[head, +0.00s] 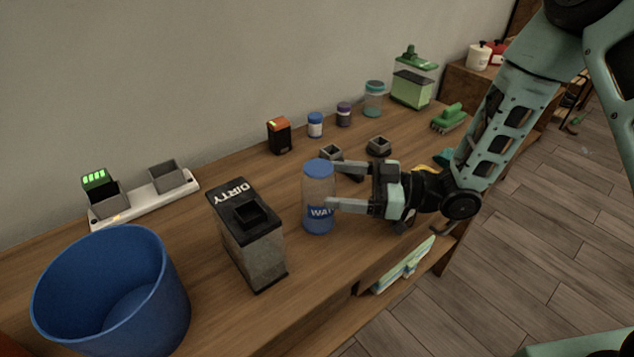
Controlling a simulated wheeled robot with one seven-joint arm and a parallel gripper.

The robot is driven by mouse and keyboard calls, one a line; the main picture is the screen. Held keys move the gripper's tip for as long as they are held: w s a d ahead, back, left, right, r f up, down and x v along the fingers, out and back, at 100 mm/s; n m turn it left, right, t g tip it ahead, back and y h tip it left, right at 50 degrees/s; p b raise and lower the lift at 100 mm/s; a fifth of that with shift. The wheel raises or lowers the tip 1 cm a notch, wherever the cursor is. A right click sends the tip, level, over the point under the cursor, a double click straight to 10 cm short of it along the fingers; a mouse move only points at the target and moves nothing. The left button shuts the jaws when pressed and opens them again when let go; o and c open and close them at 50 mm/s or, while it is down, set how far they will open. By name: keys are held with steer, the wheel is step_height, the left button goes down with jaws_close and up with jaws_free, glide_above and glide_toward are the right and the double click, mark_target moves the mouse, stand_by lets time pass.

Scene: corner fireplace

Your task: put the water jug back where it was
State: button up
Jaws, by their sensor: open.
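The water jug (318,190) is a clear cylinder with a blue lid and a blue label reading "WAT". It stands upright on the wooden counter (205,215), just right of the dark-topped container marked DIRTY (250,240). My gripper (335,188) comes in from the right, level and open, with its two fingers reaching to the jug. The near finger overlaps the front of the jug by the label. The far finger lies at the jug's right, partly behind it. I cannot tell whether either finger touches it.
A blue bucket (112,295) stands at front left. A white charger strip (145,203) lies behind it. Small grey cups (378,146) and an orange-topped black box (279,136) are behind the jug. Several small jars and a green-lidded tank (412,82) line the back. Folded cloths (403,266) lie below the counter.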

steer(key=d, duration=0.2)
steer(key=s+d, duration=0.1)
steer(key=d, duration=0.2)
steer(key=shift+s+d, duration=0.1)
steer(key=shift+d, duration=0.25)
